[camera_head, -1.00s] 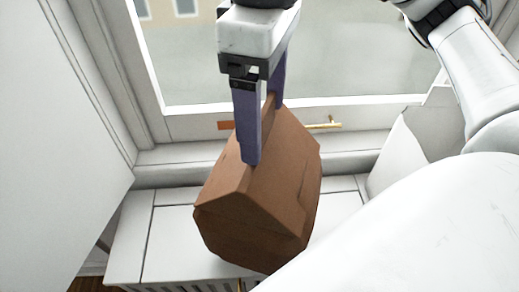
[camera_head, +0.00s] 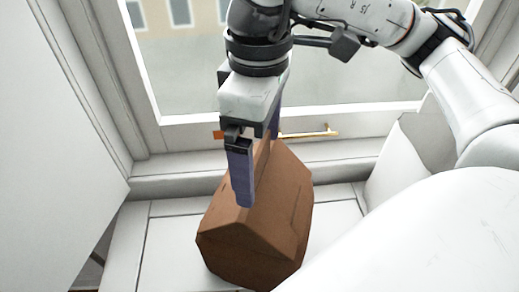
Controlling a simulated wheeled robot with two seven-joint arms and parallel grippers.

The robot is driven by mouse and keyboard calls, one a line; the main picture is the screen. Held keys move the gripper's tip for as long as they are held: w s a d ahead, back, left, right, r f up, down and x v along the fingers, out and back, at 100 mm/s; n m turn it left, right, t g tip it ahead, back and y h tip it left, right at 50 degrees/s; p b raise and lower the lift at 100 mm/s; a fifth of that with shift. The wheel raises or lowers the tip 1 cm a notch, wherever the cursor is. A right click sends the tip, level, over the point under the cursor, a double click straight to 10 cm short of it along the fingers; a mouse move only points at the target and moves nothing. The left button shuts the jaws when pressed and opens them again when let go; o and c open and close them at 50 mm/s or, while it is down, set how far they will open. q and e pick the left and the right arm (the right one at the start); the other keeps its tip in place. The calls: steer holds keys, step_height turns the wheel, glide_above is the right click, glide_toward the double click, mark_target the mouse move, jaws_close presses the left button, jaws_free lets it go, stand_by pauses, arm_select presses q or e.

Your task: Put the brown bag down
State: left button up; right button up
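The brown bag (camera_head: 256,230) is a folded-top paper bag, upright and slightly turned, in the middle of the head view. My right gripper (camera_head: 258,180) comes down from above, with its two purple fingers on either side of the bag's top ridge. The fingers appear shut on that ridge. The bag is over or on the white panelled surface (camera_head: 172,240) below the window; its underside is hidden, so I cannot tell whether it touches. My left gripper is not in view.
A window with a white frame and a brass handle (camera_head: 310,134) stands behind the bag. A white panel (camera_head: 55,130) rises at the left. A white block-like object (camera_head: 405,160) is at the right. Bare surface shows left of the bag.

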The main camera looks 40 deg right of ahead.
steer(key=shift+r, duration=0.6)
step_height(320, 180, up, 11)
steer(key=p, duration=0.2)
steer(key=shift+s+a, duration=0.1)
